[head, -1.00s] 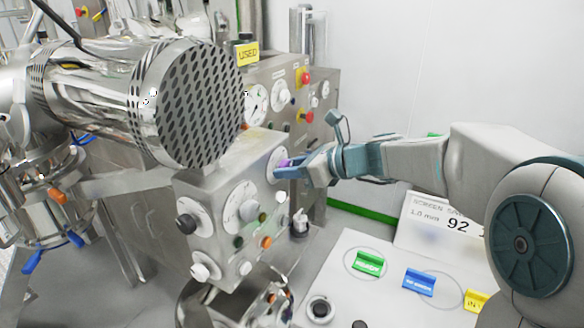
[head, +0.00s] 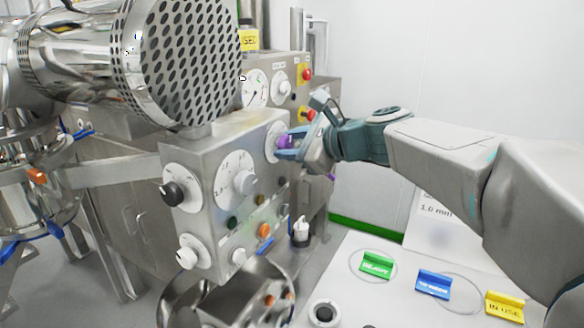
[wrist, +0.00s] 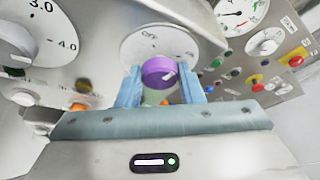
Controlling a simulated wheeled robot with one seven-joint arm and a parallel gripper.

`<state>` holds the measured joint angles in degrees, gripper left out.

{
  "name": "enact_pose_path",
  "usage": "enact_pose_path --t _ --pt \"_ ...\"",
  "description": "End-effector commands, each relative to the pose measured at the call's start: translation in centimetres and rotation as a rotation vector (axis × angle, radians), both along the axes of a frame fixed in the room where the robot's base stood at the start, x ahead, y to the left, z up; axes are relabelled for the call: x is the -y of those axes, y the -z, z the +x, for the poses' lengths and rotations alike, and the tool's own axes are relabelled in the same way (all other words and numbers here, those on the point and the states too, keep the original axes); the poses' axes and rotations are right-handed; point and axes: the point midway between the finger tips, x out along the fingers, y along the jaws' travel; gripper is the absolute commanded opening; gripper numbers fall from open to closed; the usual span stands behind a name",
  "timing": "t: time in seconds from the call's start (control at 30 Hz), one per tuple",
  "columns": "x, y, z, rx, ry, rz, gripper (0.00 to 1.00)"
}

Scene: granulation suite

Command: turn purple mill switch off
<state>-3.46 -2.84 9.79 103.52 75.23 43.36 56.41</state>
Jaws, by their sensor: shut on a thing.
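My gripper (head: 290,148) is shut on the knob, reaching in from the right. The fingers hide part of the dial in the head view.
White and black knobs (head: 173,193) cover the box's front face. A perforated steel drum (head: 185,60) hangs above it. A gauge panel with a red button (head: 307,75) stands behind. A white table (head: 375,300) with green, blue and yellow tags lies at lower right.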

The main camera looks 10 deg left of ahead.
Motion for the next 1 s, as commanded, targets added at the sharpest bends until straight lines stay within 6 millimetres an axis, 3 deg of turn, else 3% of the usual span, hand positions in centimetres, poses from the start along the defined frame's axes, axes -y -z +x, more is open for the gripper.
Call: enact_pose_path --t 0.03,1.0 --pt "-0.02 0.95 -0.07 0.04 0.0 -0.012 0.11" --pt "-0.14 1.16 -0.2 0.747 -0.002 -0.261 0.11"
